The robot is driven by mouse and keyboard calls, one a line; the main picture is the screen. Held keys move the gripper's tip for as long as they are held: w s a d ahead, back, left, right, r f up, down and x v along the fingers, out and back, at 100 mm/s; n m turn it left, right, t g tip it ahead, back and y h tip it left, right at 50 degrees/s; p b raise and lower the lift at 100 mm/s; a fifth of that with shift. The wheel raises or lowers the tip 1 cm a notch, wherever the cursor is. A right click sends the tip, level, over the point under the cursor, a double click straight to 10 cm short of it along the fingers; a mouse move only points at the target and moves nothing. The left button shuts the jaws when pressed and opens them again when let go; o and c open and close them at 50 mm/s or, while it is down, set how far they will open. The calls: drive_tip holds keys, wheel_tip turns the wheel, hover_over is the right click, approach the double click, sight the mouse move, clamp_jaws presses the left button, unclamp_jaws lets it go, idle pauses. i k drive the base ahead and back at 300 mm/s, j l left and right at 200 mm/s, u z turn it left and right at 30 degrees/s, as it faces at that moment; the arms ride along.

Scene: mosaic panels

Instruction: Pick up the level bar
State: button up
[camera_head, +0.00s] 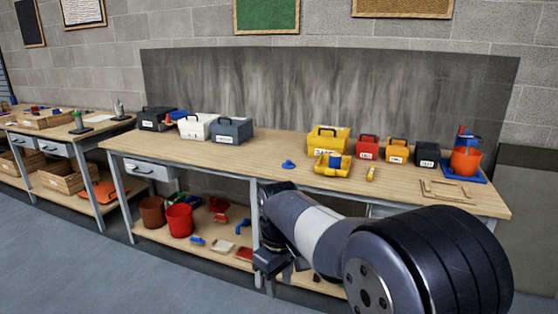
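A small yellow bar-shaped piece (371,173) lies on the workbench top (240,157), right of a yellow open tray (333,167). It may be the level bar, but it is too small to be sure. My arm reaches in from the lower right, and its dark end, my gripper (270,263), hangs low in front of the bench's lower shelf. It is well below and left of the yellow piece. Its fingers cannot be made out, and I see nothing held in it.
Toolboxes, including a yellow one (328,139) and a white one (198,126), line the bench's back. The lower shelf holds a red bucket (179,220). The bench's left-middle top is clear.

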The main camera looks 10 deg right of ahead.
sight(371, 174)
drive_tip(key=i+z, duration=0.2)
drive_tip(key=i, duration=0.25)
drive_tip(key=i+j+z, duration=0.2)
drive_tip(key=i, duration=0.2)
drive_tip(key=i+j+z, duration=0.2)
drive_tip(key=i, duration=0.2)
drive_tip(key=i+j+z, duration=0.2)
drive_tip(key=i, duration=0.2)
drive_tip(key=i+j+z, duration=0.25)
drive_tip(key=z, duration=0.15)
drive_tip(key=i+j+z, duration=0.55)
drive_tip(key=j+z, duration=0.25)
drive_tip(key=i+j+z, duration=0.15)
drive_tip(key=j+z, duration=0.25)
